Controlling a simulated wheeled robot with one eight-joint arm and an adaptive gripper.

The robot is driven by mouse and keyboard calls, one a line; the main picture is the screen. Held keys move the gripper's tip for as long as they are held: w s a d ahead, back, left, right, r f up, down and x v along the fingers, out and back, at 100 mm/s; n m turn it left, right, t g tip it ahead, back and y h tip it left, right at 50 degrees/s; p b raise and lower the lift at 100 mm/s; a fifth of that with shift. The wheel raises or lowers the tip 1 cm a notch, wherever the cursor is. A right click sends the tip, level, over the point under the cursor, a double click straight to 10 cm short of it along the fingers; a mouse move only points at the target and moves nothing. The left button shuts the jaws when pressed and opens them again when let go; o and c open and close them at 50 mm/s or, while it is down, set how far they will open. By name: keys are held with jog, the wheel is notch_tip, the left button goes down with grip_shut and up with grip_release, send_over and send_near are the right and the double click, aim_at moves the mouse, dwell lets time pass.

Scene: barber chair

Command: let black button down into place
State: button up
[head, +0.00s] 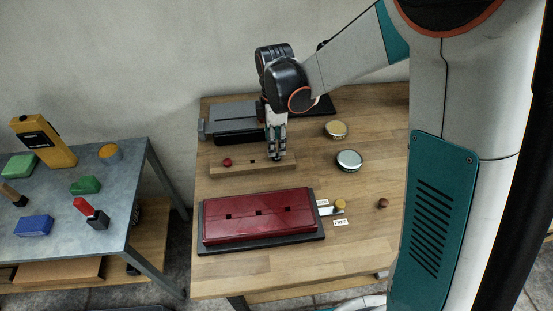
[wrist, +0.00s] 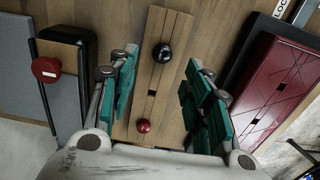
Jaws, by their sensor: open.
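The black button (wrist: 162,52) is a round glossy knob at one end of a wooden strip (wrist: 172,25), between my fingertips in the wrist view. A gap shows on both sides of it. My gripper (head: 277,156) is open and points down over the right end of the strip (head: 235,169). It mostly hides the black button in the head view. A red button (head: 227,162) sits at the strip's other end and also shows in the wrist view (wrist: 143,126). A dark square hole (wrist: 153,92) lies between the buttons. I cannot tell how deep the black button sits.
A dark red box (head: 285,205) with several square holes stands in front of the strip. A grey device (head: 232,113) stands behind. Two round lids (head: 336,129) (head: 349,160) and small knobs (head: 340,204) (head: 382,203) lie to the right. The wood between them is clear.

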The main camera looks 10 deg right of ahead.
aim_at(277, 155)
jog(key=f+b, duration=0.1)
jog(key=f, duration=0.2)
jog(key=f+b, duration=0.1)
jog(key=f, duration=0.1)
jog(key=shift+d+f+b, duration=0.2)
jog(key=shift+d+b, duration=0.05)
jog(key=shift+b, duration=0.05)
jog(key=shift+s+r, duration=0.1)
jog(key=c, duration=0.9)
